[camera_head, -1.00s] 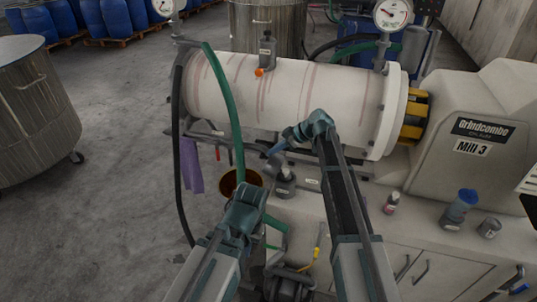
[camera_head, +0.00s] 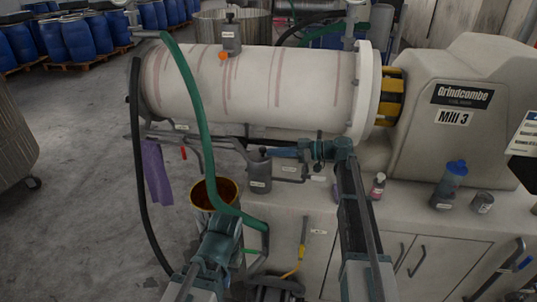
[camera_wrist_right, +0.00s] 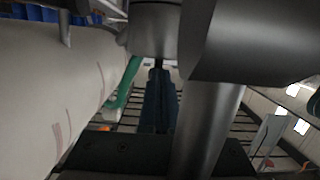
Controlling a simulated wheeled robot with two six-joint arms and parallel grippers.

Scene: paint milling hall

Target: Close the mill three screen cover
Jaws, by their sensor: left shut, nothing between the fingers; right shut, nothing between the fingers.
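Mill three is the pale horizontal cylinder (camera_head: 255,90) joined to the housing marked Mill 3 (camera_head: 465,105). A small grey labelled pot (camera_head: 259,172) stands on the pipework under the cylinder; it may be the screen housing, but I cannot make out its cover or whether that is open. My right gripper (camera_head: 284,153) is shut and empty, pointing left beside the pot's top. In the right wrist view its blue fingers (camera_wrist_right: 158,98) point away below a grey round body (camera_wrist_right: 155,30). My left gripper (camera_head: 224,220) is shut and empty, low in front of the bucket.
A bucket (camera_head: 206,193) with a brown inside stands below the pipes. A green hose (camera_head: 190,85) and a black hose (camera_head: 137,150) hang at the left. A purple cloth (camera_head: 156,172) hangs there too. Bottles (camera_head: 450,185) and a tin (camera_head: 482,203) stand on the bench at right.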

